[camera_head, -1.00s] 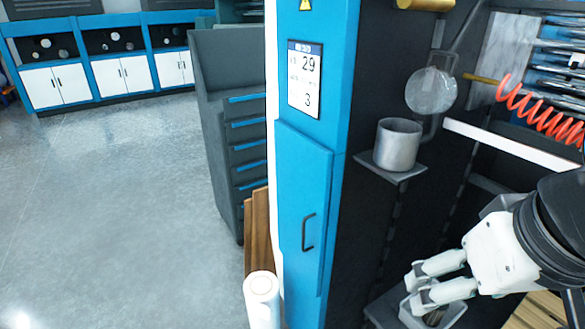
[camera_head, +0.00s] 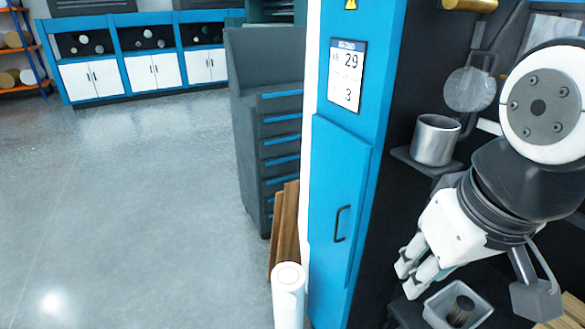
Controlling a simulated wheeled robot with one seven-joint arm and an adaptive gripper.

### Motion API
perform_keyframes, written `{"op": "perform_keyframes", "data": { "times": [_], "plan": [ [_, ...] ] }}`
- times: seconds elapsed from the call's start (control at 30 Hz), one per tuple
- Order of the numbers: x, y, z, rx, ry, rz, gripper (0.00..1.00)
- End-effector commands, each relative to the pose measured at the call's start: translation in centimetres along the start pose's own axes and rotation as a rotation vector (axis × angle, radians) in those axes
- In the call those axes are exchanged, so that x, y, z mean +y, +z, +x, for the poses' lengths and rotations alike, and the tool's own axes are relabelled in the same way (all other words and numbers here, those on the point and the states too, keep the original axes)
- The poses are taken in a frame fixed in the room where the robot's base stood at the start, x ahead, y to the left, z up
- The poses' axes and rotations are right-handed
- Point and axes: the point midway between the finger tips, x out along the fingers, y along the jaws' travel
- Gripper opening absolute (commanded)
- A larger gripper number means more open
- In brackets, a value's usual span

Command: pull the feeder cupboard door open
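The feeder cupboard door (camera_head: 334,195) is a tall blue panel on the narrow end of the machine, right of centre. It looks shut. Its dark bar handle (camera_head: 341,224) stands upright near the door's right edge. My gripper (camera_head: 407,281) is to the right of the handle and a little lower in the picture, clear of it, in front of the machine's dark side. Its two white fingers point down and left. They look close together, but the gap between them is not clear, and I see nothing held.
A white roll (camera_head: 288,297) stands upright just left of the door's foot. A metal cup (camera_head: 435,140) sits on a small shelf above my gripper. A grey bin (camera_head: 457,305) is below it. A dark drawer cabinet (camera_head: 266,125) stands behind at left. The floor at left is clear.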

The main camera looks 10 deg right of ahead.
Motion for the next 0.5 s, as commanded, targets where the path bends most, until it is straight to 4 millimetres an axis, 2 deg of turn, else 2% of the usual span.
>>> {"op": "perform_keyframes", "data": {
  "times": [0.5],
  "plan": [
    [1.1, -9.3, 10.0, -0.510, 0.195, -0.615, 0.17]
  ]
}}
